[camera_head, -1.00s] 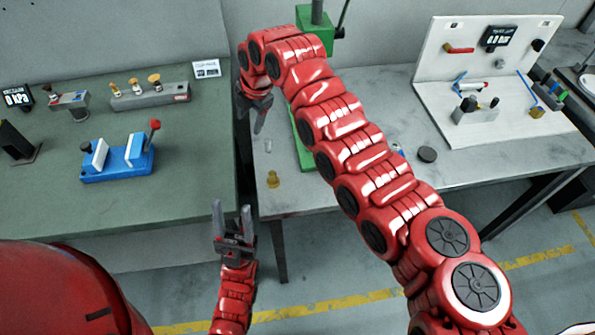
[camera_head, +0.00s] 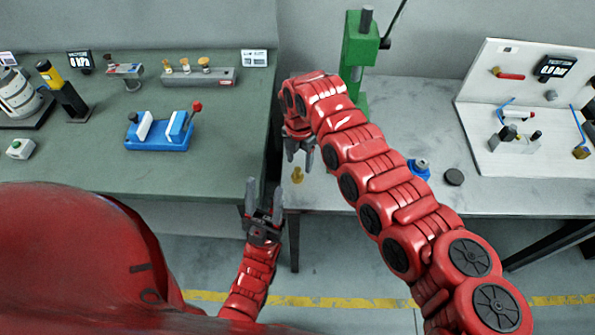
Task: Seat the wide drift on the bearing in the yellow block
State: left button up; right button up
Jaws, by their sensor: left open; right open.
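A small brass-coloured stepped piece (camera_head: 297,175), which looks like a drift, stands upright on the grey right-hand bench. My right gripper (camera_head: 299,160) is open, fingers down, just above or behind this piece; I cannot tell whether it touches. Several brass-topped pieces (camera_head: 203,64) stand in a grey rack (camera_head: 215,77) on the green left-hand bench. Which piece is the wide drift I cannot tell for sure. No yellow block with a bearing is clearly visible; my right arm covers part of the right bench. My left gripper (camera_head: 263,193) is open and empty, fingers up, near the gap between the benches.
A green press (camera_head: 358,55) stands behind my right arm. A blue vise (camera_head: 158,142) sits on the left bench, with a yellow-and-black device (camera_head: 52,75) further left. A blue item (camera_head: 424,170) and a dark puck (camera_head: 454,177) are right of my arm. A white panel stand (camera_head: 490,90) is at far right.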

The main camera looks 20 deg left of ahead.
aim_at(298, 169)
jog(key=shift+s+f+p, duration=0.1)
jog(key=shift+f+p, duration=0.15)
jog(key=shift+p, duration=0.05)
jog(key=f, duration=0.1)
jog(key=f+p, duration=0.1)
jog(key=f, duration=0.2)
jog(key=shift+a, duration=0.25)
jog(key=shift+f, duration=0.35)
jog(key=shift+c, duration=0.4)
grip_shut()
